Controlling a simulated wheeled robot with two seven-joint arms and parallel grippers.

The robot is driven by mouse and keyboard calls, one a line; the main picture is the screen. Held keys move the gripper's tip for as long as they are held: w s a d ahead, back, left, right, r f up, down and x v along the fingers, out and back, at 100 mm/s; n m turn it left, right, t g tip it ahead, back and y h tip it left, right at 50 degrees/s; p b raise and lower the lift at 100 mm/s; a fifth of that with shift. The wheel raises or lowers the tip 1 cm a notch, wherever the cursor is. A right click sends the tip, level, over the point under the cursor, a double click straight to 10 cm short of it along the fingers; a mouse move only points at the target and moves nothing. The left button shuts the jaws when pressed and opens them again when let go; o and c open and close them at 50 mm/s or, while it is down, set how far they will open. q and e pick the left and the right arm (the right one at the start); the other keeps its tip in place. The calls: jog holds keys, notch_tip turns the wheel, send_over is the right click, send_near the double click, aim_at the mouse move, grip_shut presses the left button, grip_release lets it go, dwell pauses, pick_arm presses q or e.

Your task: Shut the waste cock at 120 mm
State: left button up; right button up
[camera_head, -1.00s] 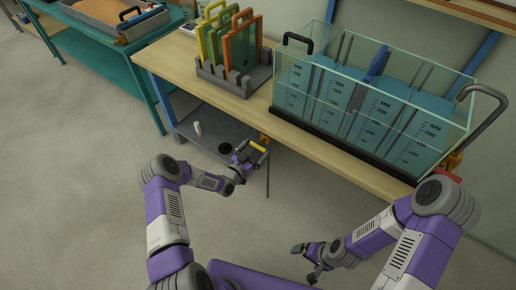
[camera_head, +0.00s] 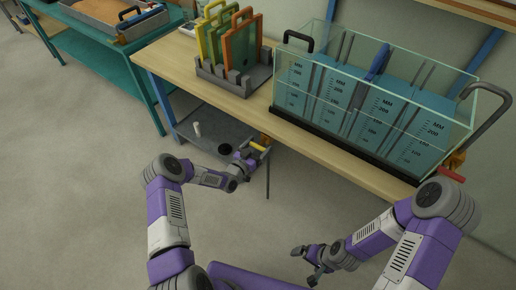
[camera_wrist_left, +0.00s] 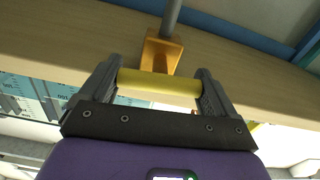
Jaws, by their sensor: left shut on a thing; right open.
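The waste cock has a brass-orange body (camera_wrist_left: 162,52) on a grey pipe and a yellow handle (camera_wrist_left: 160,86). In the head view its yellow handle (camera_head: 257,147) is below the bench's front edge. My left gripper (camera_head: 254,151) is shut on this handle; in the left wrist view a finger sits at each end of the bar. The glass flume (camera_head: 375,105) stands on the bench, with blue water behind millimetre scales. The exact water level is too small to read. My right gripper (camera_head: 304,265) is open and empty, low in front of the bench.
A red handle (camera_head: 450,174) on a second brass cock is at the flume's right end, below a bent grey pipe (camera_head: 487,112). Coloured gates stand in a grey rack (camera_head: 236,80) left of the flume. A lower shelf (camera_head: 205,127) is under the bench.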

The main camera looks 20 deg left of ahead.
pick_arm(q)
jog(key=shift+f+n+b, duration=0.3)
jog(key=shift+n+b, duration=0.6)
jog(key=shift+b, duration=0.05)
jog(key=shift+r+n+b, duration=0.15)
jog(key=shift+n+b, duration=0.3)
jog(key=shift+n, duration=0.15)
pick_arm(e)
notch_tip(320, 180, down, 4)
jog(key=shift+r, duration=0.25)
pick_arm(q)
jog(key=o, duration=0.8)
jog(key=shift+s, duration=0.15)
jog(key=p+v, duration=0.2)
jog(key=v, duration=0.5)
jog(key=shift+s+a+r, duration=0.1)
jog(key=shift+s, duration=0.05)
pick_arm(e)
jog(key=shift+r, duration=0.85)
